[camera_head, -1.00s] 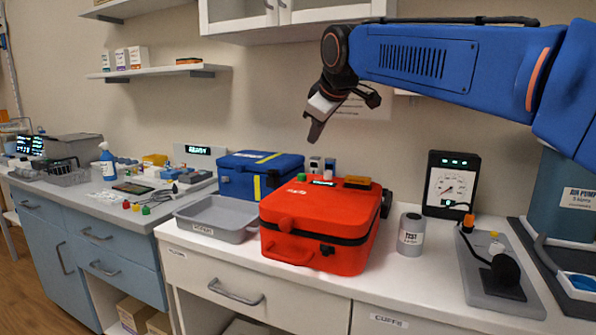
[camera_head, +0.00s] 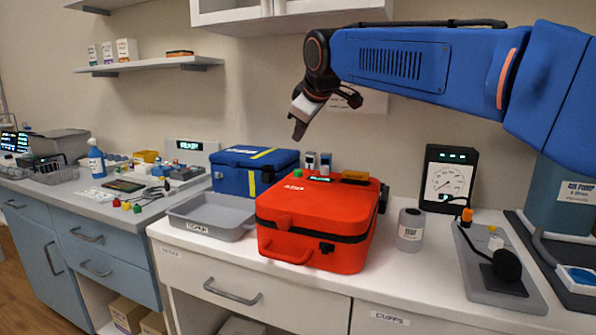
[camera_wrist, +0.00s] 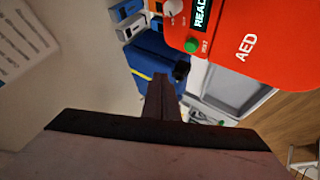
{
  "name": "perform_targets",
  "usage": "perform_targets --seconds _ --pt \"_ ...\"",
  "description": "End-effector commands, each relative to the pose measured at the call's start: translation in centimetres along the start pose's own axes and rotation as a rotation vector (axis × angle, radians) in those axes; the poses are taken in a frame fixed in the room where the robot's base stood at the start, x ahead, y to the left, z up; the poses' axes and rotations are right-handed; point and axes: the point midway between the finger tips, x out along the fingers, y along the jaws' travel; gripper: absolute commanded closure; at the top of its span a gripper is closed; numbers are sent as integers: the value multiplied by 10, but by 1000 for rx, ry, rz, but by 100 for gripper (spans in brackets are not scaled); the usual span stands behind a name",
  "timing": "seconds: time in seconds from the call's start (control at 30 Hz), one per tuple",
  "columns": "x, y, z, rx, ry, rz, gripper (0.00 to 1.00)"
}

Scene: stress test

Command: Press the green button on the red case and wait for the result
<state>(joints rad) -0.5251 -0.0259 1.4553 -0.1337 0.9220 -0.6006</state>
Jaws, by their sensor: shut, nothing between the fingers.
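The red case (camera_head: 312,222) stands on the white counter, closed, with a dark band around it. A green button (camera_head: 298,173) and a small lit display (camera_head: 320,179) sit on its top. In the wrist view the red case (camera_wrist: 270,75) is marked "AED", and the green button (camera_wrist: 192,46) lies beside a display that shows part of a word, "REA". My gripper (camera_head: 298,131) is shut and empty, pointing down in the air above the back left part of the case, apart from the button. In the wrist view the shut fingertips (camera_wrist: 160,80) show below and left of the button.
A grey tray (camera_head: 200,231) is left of the case, and a blue case (camera_head: 228,181) stands behind the tray. A grey canister (camera_head: 410,230) and a gauge box (camera_head: 447,178) are to the right. A wall cabinet (camera_head: 240,14) hangs above.

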Motion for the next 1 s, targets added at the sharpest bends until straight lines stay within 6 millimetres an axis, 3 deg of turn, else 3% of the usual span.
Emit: perform_targets --seconds 0.5,1.0 --pt "38 -28 28 -1 0 0 100" --pt "43 -31 31 -1 1 0 100"
